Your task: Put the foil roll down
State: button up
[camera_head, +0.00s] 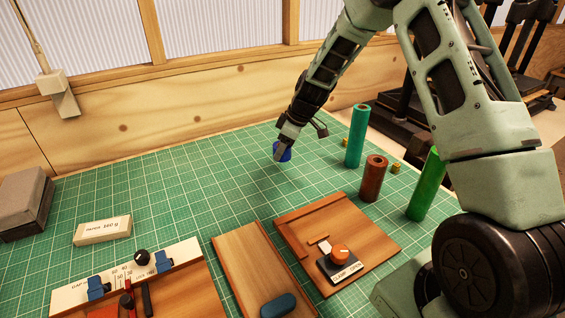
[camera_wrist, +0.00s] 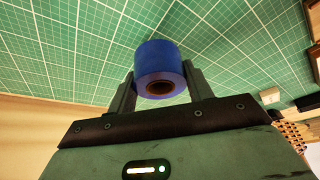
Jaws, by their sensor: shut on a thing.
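The blue foil roll (camera_wrist: 158,62) is held between the two fingers of my gripper (camera_wrist: 158,85) in the wrist view. Its brown core hole faces the wrist camera. In the head view the blue roll (camera_head: 284,154) shows small at the tip of my gripper (camera_head: 282,148), partly hidden by the fingers. The gripper points down over the back middle of the green cutting mat (camera_head: 200,180). I cannot tell whether the roll touches the mat. A teal roll (camera_head: 356,136), a brown-red roll (camera_head: 374,178) and a bright green roll (camera_head: 425,186) stand upright to the right.
A wooden board with an orange-knobbed clamp (camera_head: 340,252), a plain wooden board (camera_head: 250,262) and a gap-setting board (camera_head: 185,290) lie in front. A labelled paper block (camera_head: 103,231) and a grey block (camera_head: 24,203) lie left. The mat around the gripper's left is clear.

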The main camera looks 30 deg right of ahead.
aim_at(283, 172)
jog(key=shift+f+p, duration=0.75)
jog(key=shift+f, duration=2)
jog(key=shift+f, duration=0.2)
jog(key=o, duration=1)
jog(key=shift+r, duration=0.15)
